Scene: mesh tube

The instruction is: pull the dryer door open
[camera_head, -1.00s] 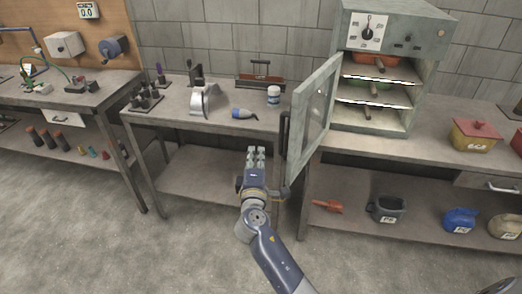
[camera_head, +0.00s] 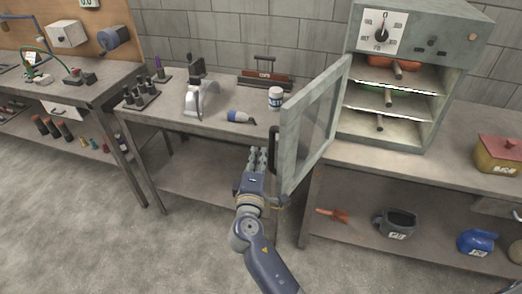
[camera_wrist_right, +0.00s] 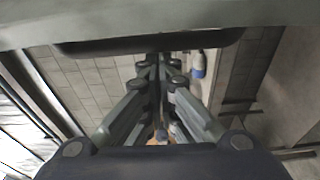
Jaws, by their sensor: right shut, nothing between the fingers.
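The grey dryer (camera_head: 437,92) stands on the right bench with its inside in view. Its framed door (camera_head: 312,118) is swung wide open toward me, hinged at the dryer's left side. The dark door handle (camera_head: 274,146) is on the door's free edge. My right gripper (camera_head: 258,156) is shut and empty, just left of the handle. In the right wrist view, the fingers (camera_wrist_right: 160,66) point past the dark handle bar (camera_wrist_right: 90,47), which crosses the top below the pale door edge (camera_wrist_right: 150,16). I cannot tell whether they touch. My left gripper is out of view.
The dryer holds shelves with several items. A white jar (camera_head: 275,98) and a blue-white bottle (camera_head: 240,117) stand and lie on the middle bench (camera_head: 190,122), behind my gripper. A red-lidded box (camera_head: 500,158) is on the right bench. Open floor lies at the front left.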

